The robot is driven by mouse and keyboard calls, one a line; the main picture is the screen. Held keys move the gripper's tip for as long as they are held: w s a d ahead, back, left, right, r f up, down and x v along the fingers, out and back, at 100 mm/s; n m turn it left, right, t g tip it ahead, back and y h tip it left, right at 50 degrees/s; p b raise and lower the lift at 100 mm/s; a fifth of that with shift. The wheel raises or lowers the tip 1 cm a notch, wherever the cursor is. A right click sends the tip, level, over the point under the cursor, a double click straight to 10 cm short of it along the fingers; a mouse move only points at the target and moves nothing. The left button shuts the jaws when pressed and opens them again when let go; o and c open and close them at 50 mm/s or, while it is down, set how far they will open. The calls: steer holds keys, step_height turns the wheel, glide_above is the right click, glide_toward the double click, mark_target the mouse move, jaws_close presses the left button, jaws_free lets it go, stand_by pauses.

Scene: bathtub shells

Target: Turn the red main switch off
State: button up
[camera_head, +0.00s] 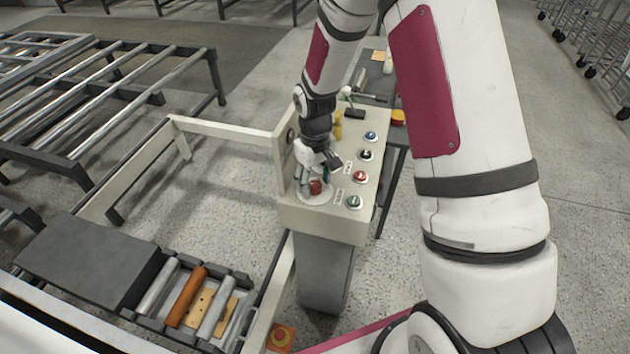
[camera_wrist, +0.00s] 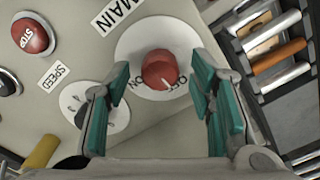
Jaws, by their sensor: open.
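The red main switch (camera_wrist: 160,70) is a round knob on a white disc (camera_wrist: 140,38) with a MAIN label above it in the wrist view. ON and OFF are printed at its lower edge. A small white mark on the knob's lower side points down toward the OFF lettering, though its exact setting is hard to read. My gripper (camera_wrist: 161,80) is open, its teal-padded fingers to the left and right of the knob with gaps on both sides. In the head view the knob (camera_head: 316,187) sits at the near left of the control panel, just under my gripper (camera_head: 318,172).
The beige control panel (camera_head: 328,214) also carries several buttons. A red STOP button (camera_wrist: 31,37) and a SPEED dial (camera_wrist: 97,112) lie left of the switch in the wrist view. A roller conveyor (camera_head: 190,302) stands at the lower left, and a raised panel edge (camera_head: 281,165) borders the switch.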

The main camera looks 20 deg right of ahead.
mark_target(315, 184)
step_height(315, 184, up, 12)
steer(key=shift+f, duration=0.15)
stand_by(0.6)
